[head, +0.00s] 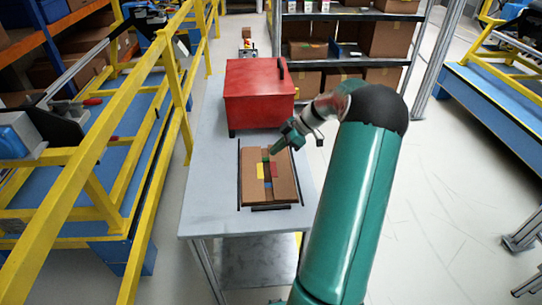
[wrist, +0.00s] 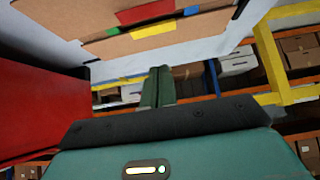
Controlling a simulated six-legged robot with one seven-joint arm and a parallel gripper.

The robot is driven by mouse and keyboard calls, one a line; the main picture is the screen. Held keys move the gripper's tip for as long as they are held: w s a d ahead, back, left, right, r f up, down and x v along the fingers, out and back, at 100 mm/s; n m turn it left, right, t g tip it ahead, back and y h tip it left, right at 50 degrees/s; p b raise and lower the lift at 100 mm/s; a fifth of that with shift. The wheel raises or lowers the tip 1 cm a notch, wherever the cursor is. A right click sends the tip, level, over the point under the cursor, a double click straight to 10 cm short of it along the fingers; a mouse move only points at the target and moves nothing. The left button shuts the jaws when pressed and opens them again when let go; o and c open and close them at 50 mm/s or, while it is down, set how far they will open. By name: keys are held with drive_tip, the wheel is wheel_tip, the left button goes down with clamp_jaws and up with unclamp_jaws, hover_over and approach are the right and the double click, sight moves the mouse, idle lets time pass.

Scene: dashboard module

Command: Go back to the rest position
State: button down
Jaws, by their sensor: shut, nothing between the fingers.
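My gripper (head: 273,150) is at the end of my green arm, over the far part of a brown board (head: 285,190) on the grey table. Its narrow green fingers (wrist: 157,86) are together in the wrist view, with nothing seen between them. The board lies between black side rails and bears yellow, red, blue and green patches. It also shows along the top of the wrist view (wrist: 175,37). I cannot tell whether the fingertips touch the board. My gripper hides part of the board's far edge in the head view.
A red box (head: 258,97) stands on the table (head: 208,185) just behind the board. It fills the left of the wrist view (wrist: 40,110). Yellow railings (head: 176,85) run along the left. Shelves with cartons (head: 387,40) stand behind. Open floor (head: 445,200) lies on the right.

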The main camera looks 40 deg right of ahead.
drive_tip(key=v, duration=0.5)
drive_tip(key=shift+d+r, duration=0.15)
drive_tip(key=shift+r, duration=0.2)
